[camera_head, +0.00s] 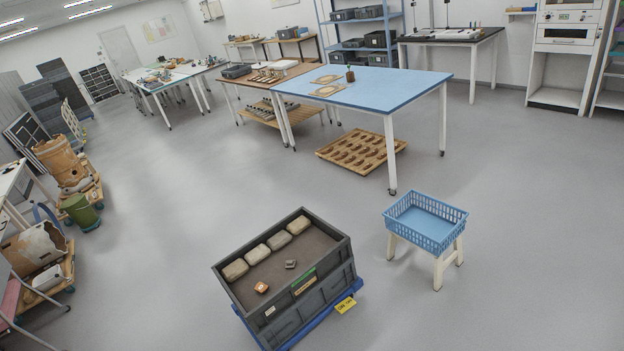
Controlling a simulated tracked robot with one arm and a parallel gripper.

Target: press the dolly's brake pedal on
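A blue dolly (316,325) stands on the floor at the lower middle, under a large dark grey crate (351,262). Mostly its right front edge shows; its wheels are hidden. A small yellow piece (345,305) with dark marks sticks out low at the dolly's right side. I cannot tell whether it is the brake pedal or a tag, or whether it is pressed. The crate holds several pale blocks (280,240) in a row, an orange-brown sherd (261,287) and a small grey sherd (291,264). My gripper is not in view.
A blue basket (425,235) on a cream stool (439,272) stands right of the crate. A blue-topped table (395,90) is behind, with a wooden tray (360,152) beneath it. Wooden dollies with large pots (58,160) line the left. Floor around the crate is clear.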

